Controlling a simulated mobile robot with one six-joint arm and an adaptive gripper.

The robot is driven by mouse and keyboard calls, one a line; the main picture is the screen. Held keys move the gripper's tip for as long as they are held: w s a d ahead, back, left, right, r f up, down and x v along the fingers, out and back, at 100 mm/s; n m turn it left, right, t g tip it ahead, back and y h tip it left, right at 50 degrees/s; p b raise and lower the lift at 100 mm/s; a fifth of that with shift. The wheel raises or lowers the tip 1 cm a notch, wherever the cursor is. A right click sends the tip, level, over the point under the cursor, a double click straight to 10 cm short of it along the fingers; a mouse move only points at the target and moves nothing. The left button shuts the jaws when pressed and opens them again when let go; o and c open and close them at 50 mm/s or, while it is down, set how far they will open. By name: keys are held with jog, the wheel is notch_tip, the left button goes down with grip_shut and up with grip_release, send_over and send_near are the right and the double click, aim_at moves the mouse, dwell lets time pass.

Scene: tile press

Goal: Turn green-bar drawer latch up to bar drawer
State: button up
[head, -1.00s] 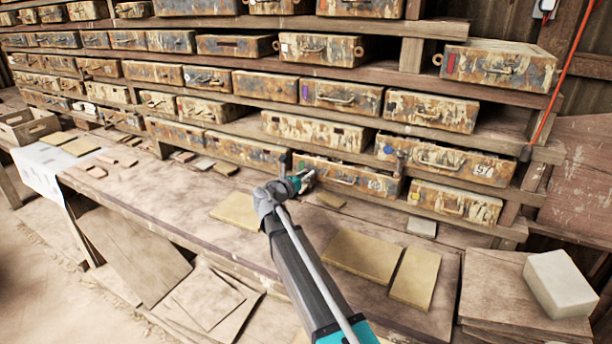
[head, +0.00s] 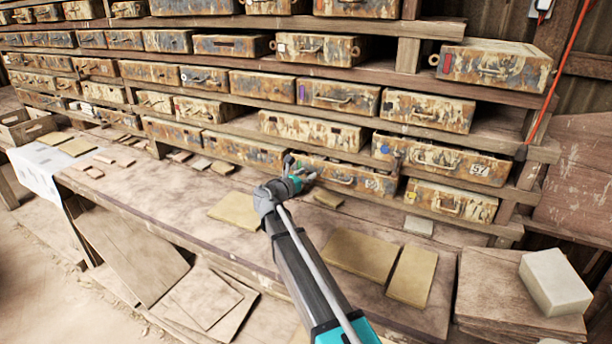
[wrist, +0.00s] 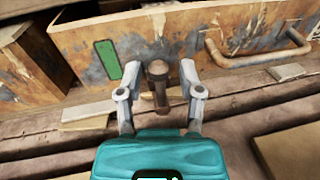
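The green-bar drawer (wrist: 210,35) is rusty and mottled, with a green upright bar (wrist: 107,60) on its front and a wire handle (wrist: 258,55) to the right. The latch (wrist: 158,85) is a brown rusty piece with a rounded head, hanging downward at the drawer's lower front edge. My gripper (wrist: 158,72) is open, with one finger on each side of the latch and gaps showing on both sides. In the head view my gripper (head: 298,170) is at the left end of that drawer (head: 345,176) and hides its green bar.
Shelves of similar drawers (head: 430,110) rise behind. The wooden bench (head: 150,205) below carries yellowish tiles (head: 360,255) and small pieces. A pale block (head: 555,280) sits on stacked boards at the right. An orange cable (head: 560,70) hangs at the right.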

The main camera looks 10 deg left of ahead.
jog(key=shift+a, duration=0.1)
dwell(0.3)
jog(key=shift+a+n+b, duration=0.4)
jog(key=shift+a+n, duration=0.05)
jog(key=shift+n, duration=0.65)
jog(key=v, duration=1.3)
jog(key=shift+s+f, duration=0.2)
jog(key=shift+f, duration=0.1)
jog(key=shift+a, duration=0.1)
jog(key=shift+w, duration=0.15)
jog(key=c, duration=0.7)
jog(key=shift+w+d, duration=0.2)
grip_shut()
jog(key=x, duration=1)
jog(key=shift+r, duration=0.2)
